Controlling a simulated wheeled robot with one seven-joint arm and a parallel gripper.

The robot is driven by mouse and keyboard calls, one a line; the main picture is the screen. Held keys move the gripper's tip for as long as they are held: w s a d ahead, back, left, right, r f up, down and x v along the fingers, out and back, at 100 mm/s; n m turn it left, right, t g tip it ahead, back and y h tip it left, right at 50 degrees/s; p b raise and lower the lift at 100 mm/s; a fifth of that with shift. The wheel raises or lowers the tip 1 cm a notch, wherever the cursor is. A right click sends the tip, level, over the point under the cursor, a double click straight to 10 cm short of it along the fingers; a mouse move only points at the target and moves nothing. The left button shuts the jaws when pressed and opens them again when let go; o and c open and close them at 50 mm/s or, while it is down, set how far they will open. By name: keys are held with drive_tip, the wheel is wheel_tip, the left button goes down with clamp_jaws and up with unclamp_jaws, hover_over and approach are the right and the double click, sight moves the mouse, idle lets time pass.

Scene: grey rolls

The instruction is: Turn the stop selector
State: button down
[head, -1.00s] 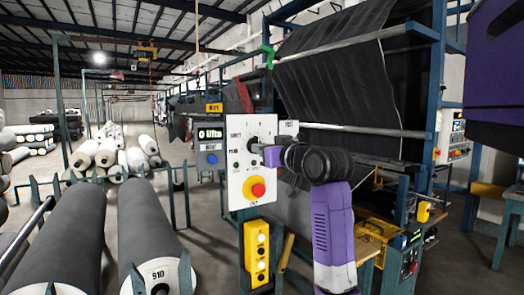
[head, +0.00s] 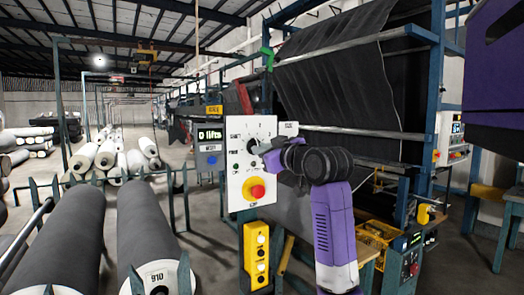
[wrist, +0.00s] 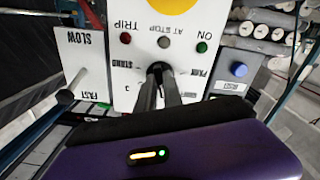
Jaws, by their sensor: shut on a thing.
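The stop selector (wrist: 158,68) is a small dark knob on a white control panel (head: 236,185). It shows upside down in the wrist view, among printed labels that include STAND and PARK. My gripper (wrist: 160,84) has its two dark fingers closed on the knob, one on each side, and they hide part of it. In the head view my gripper (head: 259,150) reaches the panel from the right and covers part of the dial. The exact pointer position cannot be told.
A red stop button on a yellow plate (head: 256,191) sits low on the panel. A slow-fast lever (wrist: 75,83) stands beside it. A yellow button box (head: 256,255) hangs below. Large grey rolls (head: 150,230) lie at left. A blue-framed machine (head: 440,90) stands at right.

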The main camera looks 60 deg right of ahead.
drive_tip(key=c, duration=1.5)
unclamp_jaws()
drive_tip(key=b+v, duration=0.1)
drive_tip(key=v, duration=0.7)
drive_tip(key=shift+w+b, duration=0.1)
drive_tip(key=shift+b, duration=0.2)
drive_tip(key=shift+r, duration=0.1)
